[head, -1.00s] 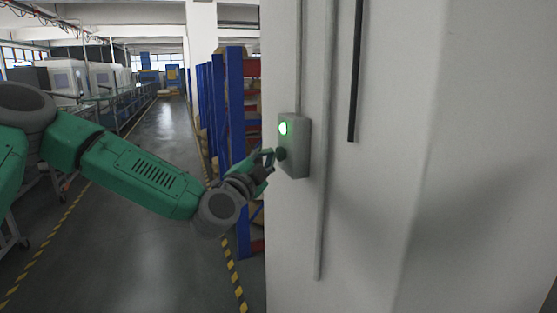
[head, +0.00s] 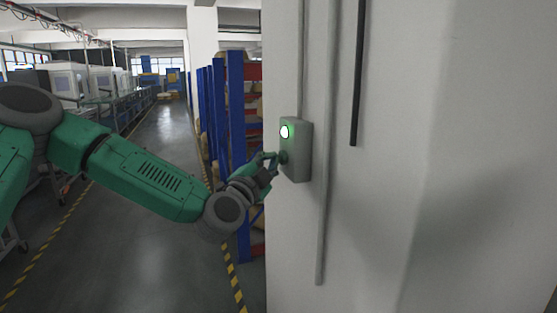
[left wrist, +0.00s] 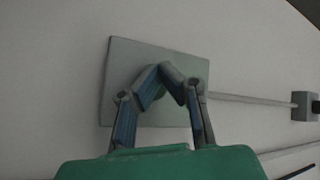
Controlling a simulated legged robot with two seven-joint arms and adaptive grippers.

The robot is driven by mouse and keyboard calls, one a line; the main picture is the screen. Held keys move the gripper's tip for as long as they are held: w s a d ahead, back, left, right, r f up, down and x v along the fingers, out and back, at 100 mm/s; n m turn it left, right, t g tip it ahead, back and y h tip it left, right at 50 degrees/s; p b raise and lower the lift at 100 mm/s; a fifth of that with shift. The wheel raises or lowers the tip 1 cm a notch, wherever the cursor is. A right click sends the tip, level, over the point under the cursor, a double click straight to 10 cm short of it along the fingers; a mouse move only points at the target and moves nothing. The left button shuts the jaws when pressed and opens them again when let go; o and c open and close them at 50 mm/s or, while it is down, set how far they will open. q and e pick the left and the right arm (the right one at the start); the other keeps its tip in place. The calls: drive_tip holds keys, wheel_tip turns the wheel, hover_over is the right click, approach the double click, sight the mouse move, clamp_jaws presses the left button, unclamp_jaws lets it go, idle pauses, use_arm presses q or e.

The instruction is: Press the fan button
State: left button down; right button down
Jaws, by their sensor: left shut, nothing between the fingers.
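A grey control box (head: 301,152) is fixed to the white wall. A round light (head: 285,131) on its upper front glows white with a green rim. A dark green round button (head: 283,157) sits below the light. My left gripper (head: 272,158) is shut and empty, with its fingertips at the button; I cannot tell whether they touch it. In the left wrist view the closed fingers (left wrist: 163,72) are in front of the box (left wrist: 190,68) and hide most of its middle. My right gripper is not in view.
A pipe (head: 324,230) and a black conduit (head: 358,80) run down the wall. Blue and red shelving (head: 235,110) stands behind the gripper. An aisle (head: 160,140) with yellow-black floor tape lies to the left, beside white machines (head: 68,82).

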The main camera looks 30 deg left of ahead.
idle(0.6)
use_arm(q)
drive_tip(key=shift+w+d+r, duration=0.1)
drive_tip(key=shift+w+d, duration=0.15)
drive_tip(key=shift+s+r+p, duration=0.15)
drive_tip(key=shift+p, duration=0.15)
drive_tip(key=shift+s+d, duration=0.1)
idle(0.3)
drive_tip(key=shift+s, duration=0.1)
drive_tip(key=s+a+p, duration=0.2)
drive_tip(key=s+a, duration=0.2)
drive_tip(key=shift+s, duration=0.2)
